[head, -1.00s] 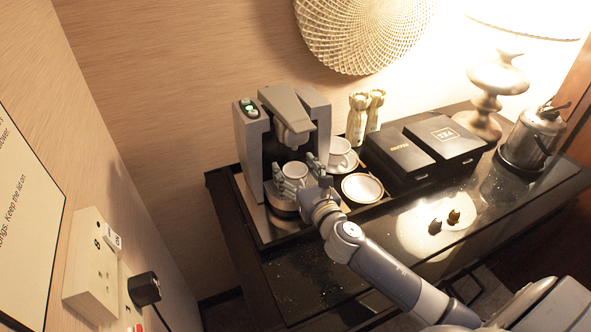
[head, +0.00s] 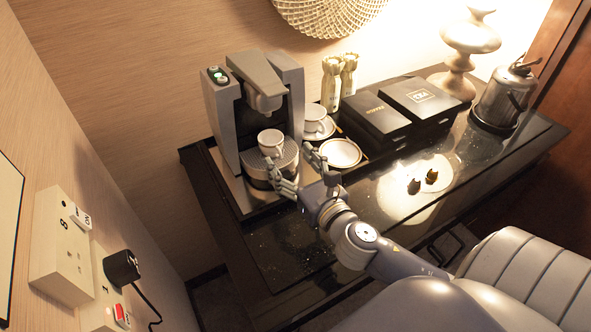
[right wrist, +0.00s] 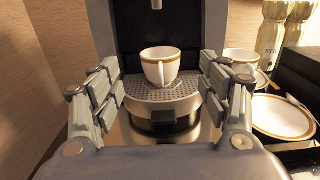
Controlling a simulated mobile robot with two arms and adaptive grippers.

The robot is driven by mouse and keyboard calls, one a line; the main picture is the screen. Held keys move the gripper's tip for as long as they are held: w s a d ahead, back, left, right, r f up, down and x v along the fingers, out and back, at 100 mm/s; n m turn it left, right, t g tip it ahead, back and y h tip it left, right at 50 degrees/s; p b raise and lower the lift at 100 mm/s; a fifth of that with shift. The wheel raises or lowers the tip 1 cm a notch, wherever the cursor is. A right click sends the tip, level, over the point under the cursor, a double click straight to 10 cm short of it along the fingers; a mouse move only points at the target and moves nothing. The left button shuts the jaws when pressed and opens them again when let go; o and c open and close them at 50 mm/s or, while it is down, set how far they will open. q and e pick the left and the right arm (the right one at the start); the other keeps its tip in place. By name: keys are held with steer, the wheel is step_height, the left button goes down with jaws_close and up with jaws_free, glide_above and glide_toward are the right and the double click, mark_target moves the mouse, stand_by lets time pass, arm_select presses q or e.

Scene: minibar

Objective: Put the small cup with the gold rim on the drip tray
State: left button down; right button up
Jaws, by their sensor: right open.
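The small white cup with the gold rim (head: 271,142) stands upright on the coffee machine's drip tray (head: 284,158), under the spout. In the right wrist view the cup (right wrist: 160,66) sits on the perforated drip tray (right wrist: 186,88), its handle toward the camera. My right gripper (head: 298,170) is open and empty in front of the tray. In the right wrist view its fingers (right wrist: 163,88) are spread wide to either side, apart from the cup. My left gripper is not in view.
The coffee machine (head: 222,108) stands behind the cup. To its right are another cup (head: 315,119) on a saucer and an empty gold-rimmed saucer (head: 340,152). Black boxes (head: 374,118) and a metal kettle (head: 503,98) stand farther right.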

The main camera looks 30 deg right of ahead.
steer(key=shift+s, duration=0.85)
